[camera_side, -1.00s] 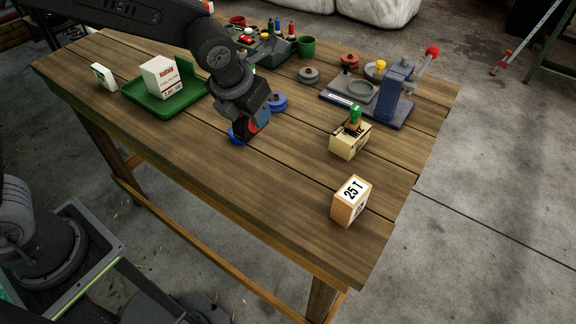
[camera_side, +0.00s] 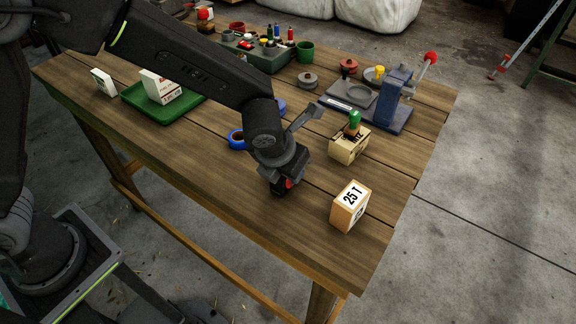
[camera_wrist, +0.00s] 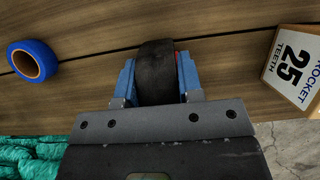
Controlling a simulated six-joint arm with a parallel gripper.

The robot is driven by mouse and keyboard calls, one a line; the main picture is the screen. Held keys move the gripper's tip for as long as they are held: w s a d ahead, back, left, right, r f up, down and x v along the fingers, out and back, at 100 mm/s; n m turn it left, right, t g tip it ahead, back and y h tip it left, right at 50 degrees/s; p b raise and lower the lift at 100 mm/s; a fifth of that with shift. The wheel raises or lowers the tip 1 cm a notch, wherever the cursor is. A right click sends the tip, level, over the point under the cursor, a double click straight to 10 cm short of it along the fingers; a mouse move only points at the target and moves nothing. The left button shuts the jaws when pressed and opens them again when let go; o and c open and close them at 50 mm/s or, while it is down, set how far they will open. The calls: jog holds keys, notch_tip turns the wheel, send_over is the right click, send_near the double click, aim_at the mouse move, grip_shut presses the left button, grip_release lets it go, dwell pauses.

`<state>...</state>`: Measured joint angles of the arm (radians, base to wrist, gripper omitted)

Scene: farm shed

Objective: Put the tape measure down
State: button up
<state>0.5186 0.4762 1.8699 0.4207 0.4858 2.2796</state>
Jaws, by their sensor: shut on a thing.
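My gripper (camera_side: 281,187) is low over the front right part of the wooden table (camera_side: 215,155). In the wrist view my gripper (camera_wrist: 157,82) has its two blue fingers on either side of a dark, rounded tape measure (camera_wrist: 157,65) with a little red at its edge. In the side view only a small dark and red part of the tape measure (camera_side: 289,184) shows below the gripper. I cannot tell whether it touches the table top.
A "25" wooden block (camera_side: 350,206) stands to the right, and a box with a green-handled stamp (camera_side: 349,146) behind it. A blue tape roll (camera_side: 237,139) lies to the left. A green tray (camera_side: 187,103) holds a white box (camera_side: 160,88). Bare boards lie in front.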

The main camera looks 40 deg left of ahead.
jog(key=o, duration=1.1)
jog(key=shift+f, duration=0.1)
jog(key=shift+c, duration=0.2)
jog(key=v, duration=1.2)
